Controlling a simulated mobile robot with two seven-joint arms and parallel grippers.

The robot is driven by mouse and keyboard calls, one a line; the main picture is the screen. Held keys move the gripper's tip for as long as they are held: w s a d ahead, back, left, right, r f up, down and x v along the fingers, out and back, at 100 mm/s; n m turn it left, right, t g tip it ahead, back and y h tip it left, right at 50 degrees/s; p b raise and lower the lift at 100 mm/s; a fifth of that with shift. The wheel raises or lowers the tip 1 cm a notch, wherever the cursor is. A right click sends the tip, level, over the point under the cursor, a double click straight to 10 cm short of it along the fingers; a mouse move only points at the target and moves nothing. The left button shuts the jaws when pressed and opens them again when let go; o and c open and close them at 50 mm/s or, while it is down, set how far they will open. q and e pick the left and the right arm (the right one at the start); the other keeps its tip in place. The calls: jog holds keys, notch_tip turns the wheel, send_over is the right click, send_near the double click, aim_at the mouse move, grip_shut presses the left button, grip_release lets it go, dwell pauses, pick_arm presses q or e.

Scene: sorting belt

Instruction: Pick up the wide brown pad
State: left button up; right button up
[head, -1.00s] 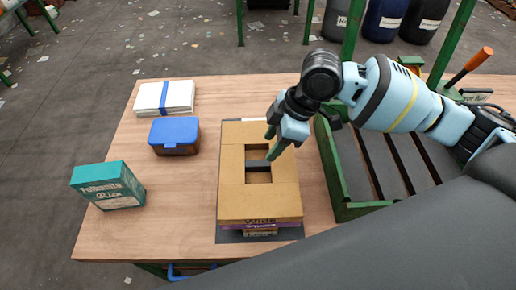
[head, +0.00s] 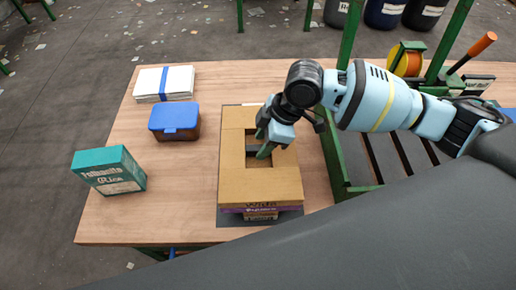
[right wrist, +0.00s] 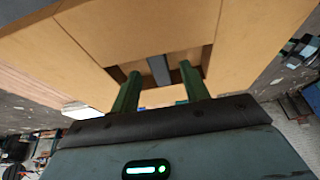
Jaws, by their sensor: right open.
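The wide brown pad (head: 260,186) lies flat on top of a short stack. It has a rectangular opening with a dark grey bar (head: 254,150) across it. My right gripper (head: 263,143) is open and empty at the opening, fingers pointing down. In the right wrist view the pad (right wrist: 175,25) fills the upper part, and the two green fingers (right wrist: 162,82) stand apart, with the bar (right wrist: 159,70) lying between their lines. I cannot tell whether the fingertips are at bar height. My left gripper is not in view.
Under the pad are a purple-edged box (head: 231,210) and other packs on a dark mat (head: 291,213). A teal rice box (head: 108,171), a blue-lidded box (head: 174,122) and a strapped white stack (head: 180,82) stand left. A green-framed slatted rack (head: 337,160) is close right.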

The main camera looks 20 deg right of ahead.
jog(key=shift+x, duration=0.75)
grip_shut()
jog(key=shift+r, duration=0.2)
jog(key=shift+r, duration=0.25)
notch_tip(320, 180, up, 3)
jog(key=shift+r, duration=0.1)
jog(key=p, duration=0.1)
send_over(276, 198)
jog(key=s+a, duration=0.1)
jog(key=s, duration=0.1)
jog(key=shift+r, duration=0.5)
